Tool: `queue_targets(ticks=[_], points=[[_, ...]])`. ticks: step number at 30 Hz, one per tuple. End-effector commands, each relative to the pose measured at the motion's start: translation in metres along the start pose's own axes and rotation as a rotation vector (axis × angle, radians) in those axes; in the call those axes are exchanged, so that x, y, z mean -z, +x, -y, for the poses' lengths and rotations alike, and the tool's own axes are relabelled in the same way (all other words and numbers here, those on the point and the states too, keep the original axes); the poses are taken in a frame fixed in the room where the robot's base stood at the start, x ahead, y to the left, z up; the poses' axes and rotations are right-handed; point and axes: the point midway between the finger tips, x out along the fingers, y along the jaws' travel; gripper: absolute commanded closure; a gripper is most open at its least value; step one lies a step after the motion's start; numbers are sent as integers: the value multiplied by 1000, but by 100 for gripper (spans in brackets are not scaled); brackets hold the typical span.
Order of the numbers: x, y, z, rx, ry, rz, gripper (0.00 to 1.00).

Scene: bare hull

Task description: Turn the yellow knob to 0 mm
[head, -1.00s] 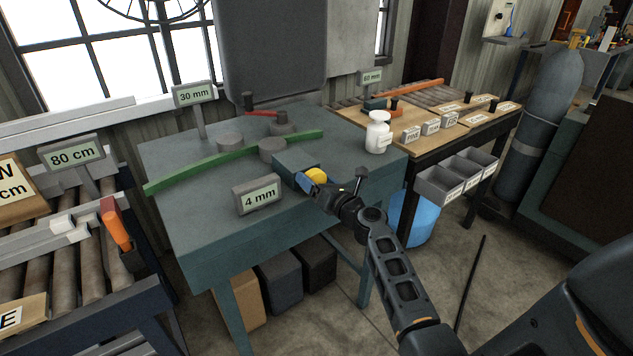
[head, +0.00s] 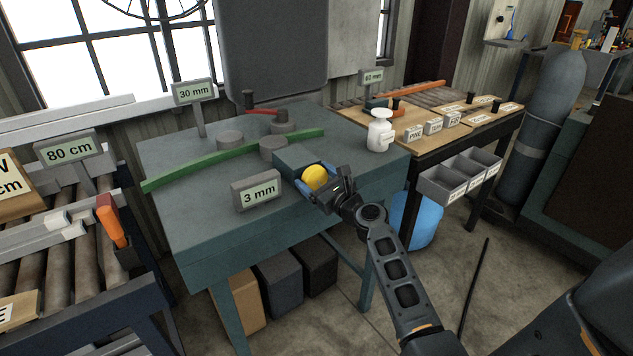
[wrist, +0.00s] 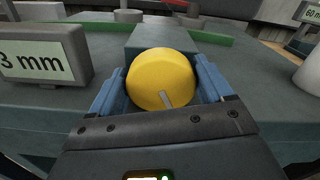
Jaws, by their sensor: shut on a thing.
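The yellow knob (head: 315,178) is on the front of a teal block on the teal bench (head: 185,225). In the wrist view the knob (wrist: 161,79) sits between the two blue fingers of my gripper (wrist: 163,92), which is shut on it. A grey mark on the knob's face points down, slightly right. My gripper (head: 318,187) also shows in the head view at the bench's front right. The display beside the knob (head: 257,191) reads 3 mm; it also shows in the wrist view (wrist: 38,62).
A green curved strip (head: 230,160) lies across the bench around grey round posts. A 30 mm sign (head: 194,92) stands behind it. A white bottle (head: 380,133) stands to the right. Grey bins (head: 445,183) hang on the right table.

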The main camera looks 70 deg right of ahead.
Motion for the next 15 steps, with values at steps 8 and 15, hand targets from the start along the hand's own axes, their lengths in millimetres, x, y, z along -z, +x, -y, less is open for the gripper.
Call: queue_targets(ticks=[8,15], points=[[1,0,-1,0,-89,0,51],[0,0,-1,0,-109,-1,51]])
